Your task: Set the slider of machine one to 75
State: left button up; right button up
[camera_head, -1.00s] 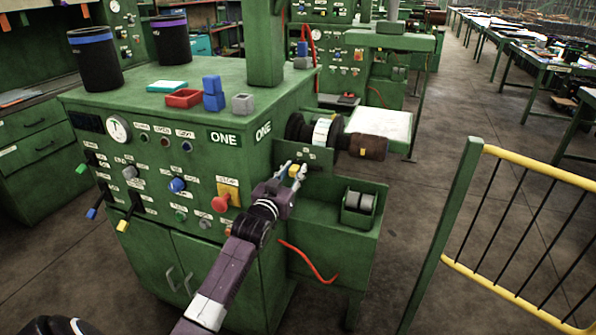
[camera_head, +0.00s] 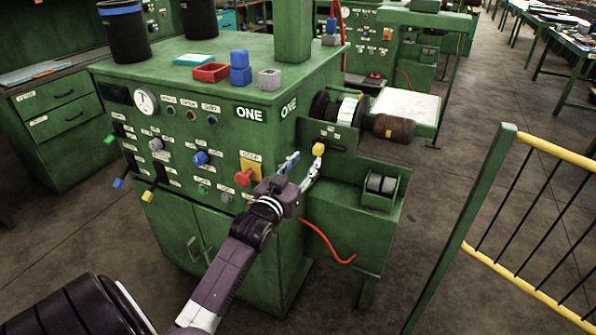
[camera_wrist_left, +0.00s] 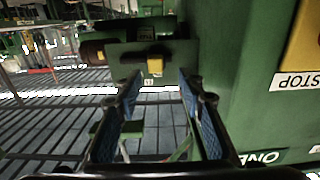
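The slider of machine one is a small yellow knob (camera_head: 318,149) on a dark slotted plate (camera_head: 340,141) on the right side of the green machine (camera_head: 272,135). Its scale is too small to read. In the left wrist view the knob (camera_wrist_left: 155,66) stands ahead of the fingertips, roughly between their lines, with a visible gap. My left gripper (camera_head: 301,165) is open and empty, its two fingers spread just in front of the plate. The wrist view shows both blue-padded fingers (camera_wrist_left: 158,82) apart. My right gripper is not in view.
A red stop button (camera_head: 243,178) on a yellow plate is close to my left wrist. A green box-like ledge (camera_head: 335,190) with a red hose (camera_head: 328,244) lies below the slider. A yellow-railed fence (camera_head: 550,150) stands to the right, with free floor between.

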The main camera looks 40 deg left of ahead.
pick_arm(q)
jog(key=shift+v, duration=1.95)
jog(key=shift+a, duration=0.1)
